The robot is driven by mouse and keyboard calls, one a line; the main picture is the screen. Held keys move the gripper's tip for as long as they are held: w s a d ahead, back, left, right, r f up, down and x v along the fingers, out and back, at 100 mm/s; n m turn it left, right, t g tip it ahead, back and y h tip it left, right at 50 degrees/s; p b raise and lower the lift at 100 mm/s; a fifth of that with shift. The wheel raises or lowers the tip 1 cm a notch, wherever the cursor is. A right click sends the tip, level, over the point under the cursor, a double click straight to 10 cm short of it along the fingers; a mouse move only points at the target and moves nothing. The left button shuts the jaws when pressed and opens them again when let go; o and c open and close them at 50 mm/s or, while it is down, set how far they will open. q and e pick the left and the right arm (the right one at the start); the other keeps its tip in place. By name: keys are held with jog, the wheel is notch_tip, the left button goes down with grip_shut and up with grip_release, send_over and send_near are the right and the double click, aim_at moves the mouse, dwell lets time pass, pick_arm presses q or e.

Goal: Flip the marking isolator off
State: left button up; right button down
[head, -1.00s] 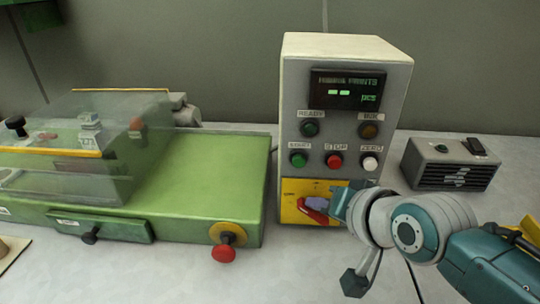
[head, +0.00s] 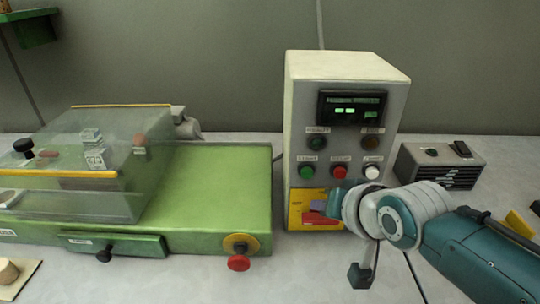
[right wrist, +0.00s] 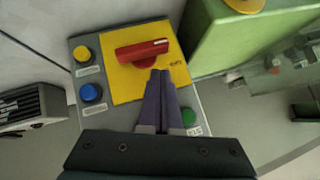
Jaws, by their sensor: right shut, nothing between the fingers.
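The marking isolator is a red handle (head: 320,218) on a yellow plate (head: 295,211) low on the front of the grey control box (head: 350,66). In the right wrist view the red handle (right wrist: 141,50) lies nearly crosswise on the yellow plate (right wrist: 121,82). My right gripper (head: 318,207) is at the plate, partly covering the handle in the head view. In the wrist view its shut, empty fingers (right wrist: 160,73) end just below the handle's right end. I cannot tell whether they touch it. My left gripper is not in view.
Buttons and a lit display (head: 352,108) sit above the isolator. A green machine (head: 215,190) with a clear cover and a red knob (head: 238,263) stands to the left. A dark vented box (head: 440,166) stands to the right. The counter in front is mostly clear.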

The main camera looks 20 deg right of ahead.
jog(key=s+a+r+p, duration=0.2)
jog(key=s+r+p, duration=0.4)
jog(key=r, duration=0.5)
jog(key=shift+s+a+p, duration=0.15)
jog(key=shift+s+p, duration=0.25)
jog(key=shift+p, duration=0.1)
